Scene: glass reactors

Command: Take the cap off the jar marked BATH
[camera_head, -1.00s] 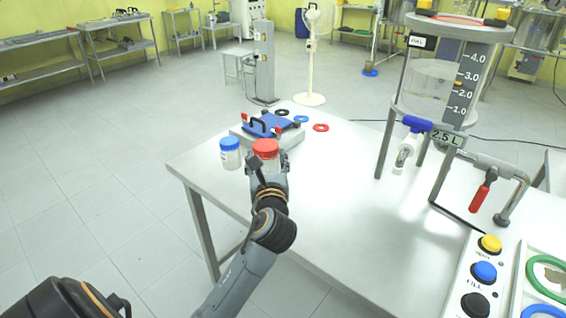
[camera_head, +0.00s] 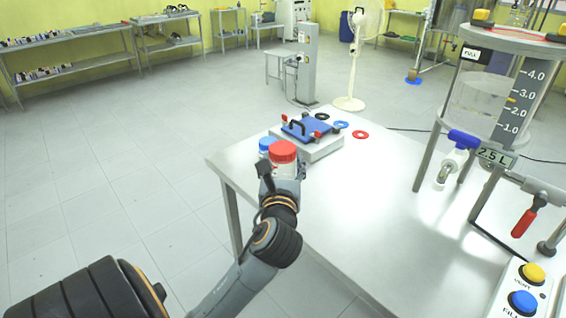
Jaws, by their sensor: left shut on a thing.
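A jar with a red cap (camera_head: 283,150) is held upright in my left gripper (camera_head: 284,180) over the near left part of the table. The gripper is shut on this jar and hides its lower part. A jar with a blue cap (camera_head: 266,143) is just behind it to the left, mostly hidden by the red-capped jar. Both caps are on. I cannot read a label on either jar, so I cannot tell which is marked BATH. My right gripper is not in view.
A blue-topped device (camera_head: 306,129) with a black handle stands behind the jars on the table (camera_head: 360,215). Small rings, including a red one (camera_head: 360,134), lie beside it. A glass reactor (camera_head: 487,105) stands at the right. The table's middle is clear.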

